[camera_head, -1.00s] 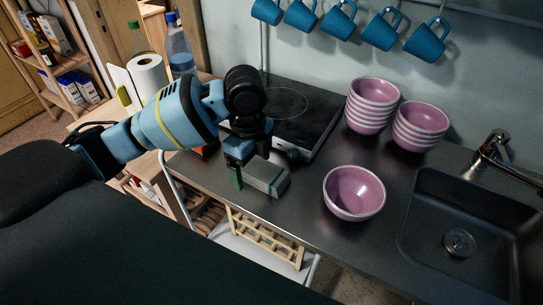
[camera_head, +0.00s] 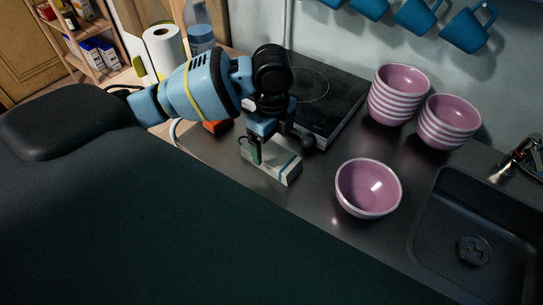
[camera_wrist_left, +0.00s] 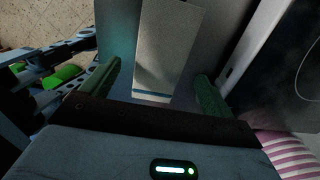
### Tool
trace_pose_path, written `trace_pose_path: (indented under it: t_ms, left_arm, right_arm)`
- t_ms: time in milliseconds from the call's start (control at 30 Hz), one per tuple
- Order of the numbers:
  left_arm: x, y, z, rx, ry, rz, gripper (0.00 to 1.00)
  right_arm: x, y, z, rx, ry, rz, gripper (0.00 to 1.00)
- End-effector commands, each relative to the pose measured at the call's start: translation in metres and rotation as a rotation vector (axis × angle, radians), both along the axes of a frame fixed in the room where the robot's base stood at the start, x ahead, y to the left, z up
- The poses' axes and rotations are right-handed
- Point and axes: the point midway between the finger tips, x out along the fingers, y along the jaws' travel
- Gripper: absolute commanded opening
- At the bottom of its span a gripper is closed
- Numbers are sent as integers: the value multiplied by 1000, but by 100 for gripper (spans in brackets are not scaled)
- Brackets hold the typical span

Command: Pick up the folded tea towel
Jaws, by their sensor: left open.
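The folded tea towel (camera_head: 284,168) is a pale, thick oblong with a blue stripe, lying on the dark metal counter in front of the hob. My left gripper (camera_head: 271,150) is over it, fingers pointing down, and partly hides its far side. In the left wrist view the towel (camera_wrist_left: 170,40) lies between the two green fingers of the open left gripper (camera_wrist_left: 160,85), with gaps on both sides. I cannot tell how far the fingertips are above the counter. My right gripper is not in view.
A pink bowl (camera_head: 368,189) stands to the right of the towel. Two stacks of pink striped bowls (camera_head: 397,98) are behind it, and the sink (camera_head: 470,235) is at the right. The black hob (camera_head: 325,97) lies behind the gripper. A paper roll (camera_head: 163,52) stands at the left.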

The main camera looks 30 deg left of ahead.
Motion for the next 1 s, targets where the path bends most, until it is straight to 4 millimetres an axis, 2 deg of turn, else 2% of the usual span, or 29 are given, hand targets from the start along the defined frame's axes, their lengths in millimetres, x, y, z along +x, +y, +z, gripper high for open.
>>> trace_pose_path:
  t_ms: [200, 300, 633, 1000]
  left_arm:
    - [-1, 2, -32, 1, 5, 1, 87]
    - [-1, 2, -42, 1, 2, 0, 87]
    - [0, 2, -47, 1, -2, -1, 86]
    - [0, 2, -46, 1, -2, 0, 38]
  right_arm:
    - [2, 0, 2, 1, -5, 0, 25]
    - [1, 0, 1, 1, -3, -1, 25]
    - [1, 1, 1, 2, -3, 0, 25]
    - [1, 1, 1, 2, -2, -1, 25]
